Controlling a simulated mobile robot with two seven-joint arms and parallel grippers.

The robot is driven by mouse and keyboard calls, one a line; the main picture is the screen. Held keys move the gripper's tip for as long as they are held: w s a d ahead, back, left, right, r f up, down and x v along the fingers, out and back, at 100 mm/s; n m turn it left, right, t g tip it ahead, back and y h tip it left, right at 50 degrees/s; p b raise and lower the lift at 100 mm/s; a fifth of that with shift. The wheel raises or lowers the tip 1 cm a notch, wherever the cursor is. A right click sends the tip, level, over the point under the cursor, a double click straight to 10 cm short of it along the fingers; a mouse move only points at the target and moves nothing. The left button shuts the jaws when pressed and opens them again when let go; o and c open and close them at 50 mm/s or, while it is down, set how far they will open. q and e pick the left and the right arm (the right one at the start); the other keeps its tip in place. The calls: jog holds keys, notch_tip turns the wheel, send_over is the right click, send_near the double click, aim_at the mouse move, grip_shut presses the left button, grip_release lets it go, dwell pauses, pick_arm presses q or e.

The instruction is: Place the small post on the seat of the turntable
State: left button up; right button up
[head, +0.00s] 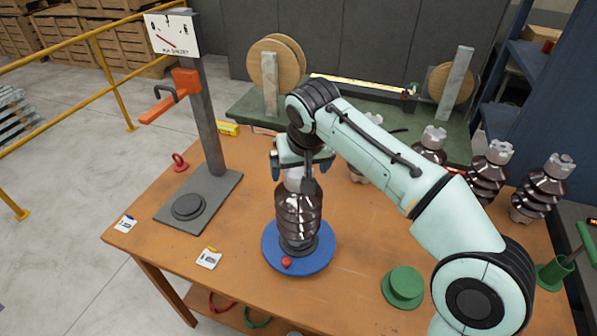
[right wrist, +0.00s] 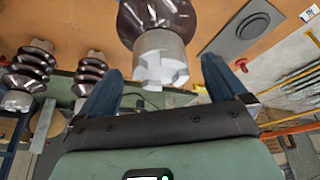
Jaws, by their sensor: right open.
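The blue round turntable (head: 325,252) lies on the wooden table, with a small red knob (head: 287,262) at its front. A brown ribbed post (head: 298,213) with a pale cap stands upright over the middle of the turntable, on its dark seat (head: 313,247). In the right wrist view the post (right wrist: 160,18) shows its pale notched cap (right wrist: 160,60) between the fingers. My right gripper (head: 301,168) is above the post from behind, its fingers open on either side of the cap, with gaps visible in the wrist view. My left gripper is out of view.
Several similar posts (head: 487,172) stand at the back right. A gauge stand (head: 208,120) with an orange handle is at the left. A green round piece (head: 403,286) lies right of the turntable. A green bench (head: 340,112) is behind. The front left tabletop is mostly clear.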

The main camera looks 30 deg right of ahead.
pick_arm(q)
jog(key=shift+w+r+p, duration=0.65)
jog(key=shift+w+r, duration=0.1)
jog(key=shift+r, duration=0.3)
pick_arm(e)
jog(key=v, duration=0.7)
jog(key=shift+r, duration=0.3)
jog(key=shift+s, duration=0.1)
